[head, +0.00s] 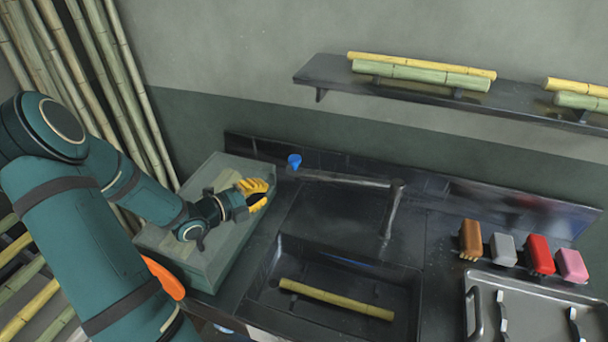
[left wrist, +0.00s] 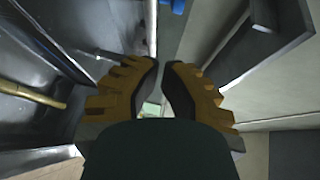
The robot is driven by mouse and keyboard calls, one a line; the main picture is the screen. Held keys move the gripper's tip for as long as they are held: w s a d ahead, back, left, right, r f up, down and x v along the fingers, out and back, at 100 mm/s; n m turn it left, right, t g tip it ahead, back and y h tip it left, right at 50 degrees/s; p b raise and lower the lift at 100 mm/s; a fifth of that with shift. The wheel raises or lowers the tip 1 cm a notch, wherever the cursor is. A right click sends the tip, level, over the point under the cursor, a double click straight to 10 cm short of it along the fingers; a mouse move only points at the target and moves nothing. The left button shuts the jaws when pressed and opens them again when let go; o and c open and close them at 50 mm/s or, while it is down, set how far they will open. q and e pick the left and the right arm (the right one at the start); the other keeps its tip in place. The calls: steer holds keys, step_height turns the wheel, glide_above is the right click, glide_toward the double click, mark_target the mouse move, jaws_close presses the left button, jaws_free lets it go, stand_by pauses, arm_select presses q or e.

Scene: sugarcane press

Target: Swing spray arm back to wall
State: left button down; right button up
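The spray arm (head: 345,179) is a thin grey bar reaching left from the top of an upright post (head: 391,212) behind the sink. It runs roughly along the back wall, and its blue nozzle (head: 294,161) is at its left end. My left gripper (head: 266,192) has yellow fingers and is left of and nearer than the nozzle, apart from it. In the left wrist view the fingertips (left wrist: 162,64) have a narrow empty gap between them. A blue piece, likely the nozzle (left wrist: 173,5), shows at the top edge there. My right gripper is not in view.
A green-grey box (head: 190,255) stands beneath my left gripper. The dark sink (head: 345,280) holds a cane stalk (head: 336,299). Coloured blocks (head: 538,254) and a tray (head: 530,310) are at right. A wall shelf (head: 325,72) holds canes. Tall canes (head: 130,90) lean at left.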

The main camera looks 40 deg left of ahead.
arm_select(q)
steer(key=w+t, duration=0.1)
steer(key=w, duration=1.1)
steer(key=shift+d+f+n, duration=0.25)
steer(key=shift+d+n, duration=0.1)
steer(key=shift+n, duration=0.05)
